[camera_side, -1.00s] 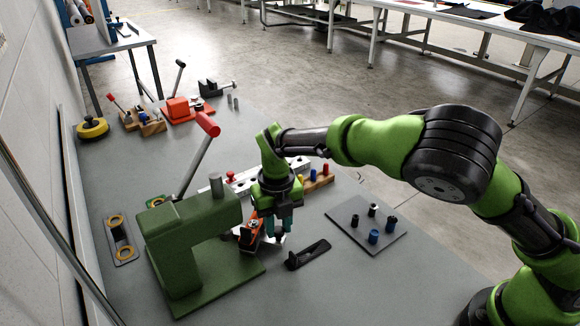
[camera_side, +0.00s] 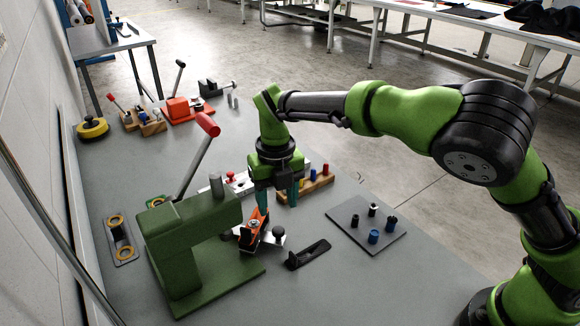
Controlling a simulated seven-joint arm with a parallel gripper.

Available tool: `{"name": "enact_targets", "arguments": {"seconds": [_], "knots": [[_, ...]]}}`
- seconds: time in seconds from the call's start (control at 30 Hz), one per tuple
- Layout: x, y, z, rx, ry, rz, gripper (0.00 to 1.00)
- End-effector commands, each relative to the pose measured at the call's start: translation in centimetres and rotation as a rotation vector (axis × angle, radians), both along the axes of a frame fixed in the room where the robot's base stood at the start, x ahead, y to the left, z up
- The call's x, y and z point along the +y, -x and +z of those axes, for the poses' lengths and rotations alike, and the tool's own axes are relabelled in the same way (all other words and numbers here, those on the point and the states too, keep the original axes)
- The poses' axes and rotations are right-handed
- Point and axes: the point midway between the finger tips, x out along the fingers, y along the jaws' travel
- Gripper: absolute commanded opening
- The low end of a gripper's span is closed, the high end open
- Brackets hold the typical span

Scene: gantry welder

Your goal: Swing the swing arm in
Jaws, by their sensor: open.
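An orange-and-silver fixture (camera_side: 250,234) stands on the table just right of the green C-shaped press (camera_side: 178,262). A short silver arm with a dark ball knob (camera_side: 278,232) sticks out from its right side; I take this to be the swing arm. My gripper (camera_side: 277,200) points down above and behind the fixture. Its teal fingers are apart, with nothing visible between them. The left finger overlaps the top of the orange part in this view, and I cannot tell whether it touches. The fixture's back is partly hidden.
A black bracket (camera_side: 307,254) lies in front of the knob. A grey plate with several pegs (camera_side: 368,227) lies to the right. A wooden block with coloured pegs (camera_side: 318,184) stands behind my gripper. The press's red-handled lever (camera_side: 208,124) rises at left.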

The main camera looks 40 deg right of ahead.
Motion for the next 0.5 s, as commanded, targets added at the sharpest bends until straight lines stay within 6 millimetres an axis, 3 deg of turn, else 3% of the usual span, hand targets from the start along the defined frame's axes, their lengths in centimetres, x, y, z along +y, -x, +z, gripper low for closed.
{"name": "enact_targets", "arguments": {"seconds": [0.2, 0.5], "knots": [[0.0, -0.1, 5.4, -0.005, -0.002, 0.002, 0.55], [0.0, 0.0, 9.5, 0.0, 0.0, 0.001, 0.55]]}}
